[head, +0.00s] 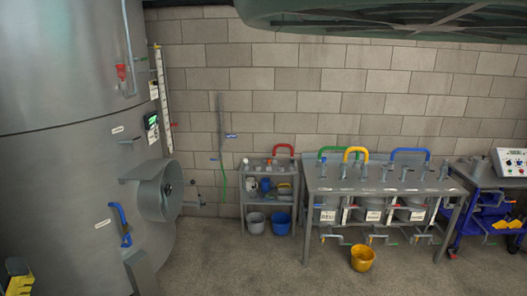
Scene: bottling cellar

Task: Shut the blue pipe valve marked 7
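My gripper is not in view. I cannot read a number 7 anywhere, so I cannot tell which part is the named valve. A blue handle (120,225) sits low on the big steel tank (62,180) at the left, below a small white label. A blue arched pipe or handle (410,152) stands at the back right of the metal bench (385,187), beside a green arch (335,151) and a yellow arch (356,152). Several small upright valve-like fittings stand along the bench top. Whether any is open or shut is too small to tell.
A small shelf (268,168) with a red arch stands left of the bench, with a grey bucket (255,222) and a blue bucket (281,223) below. A yellow bucket (362,258) stands on the floor before the bench. A blue cart (483,222) is at right. The front floor is clear.

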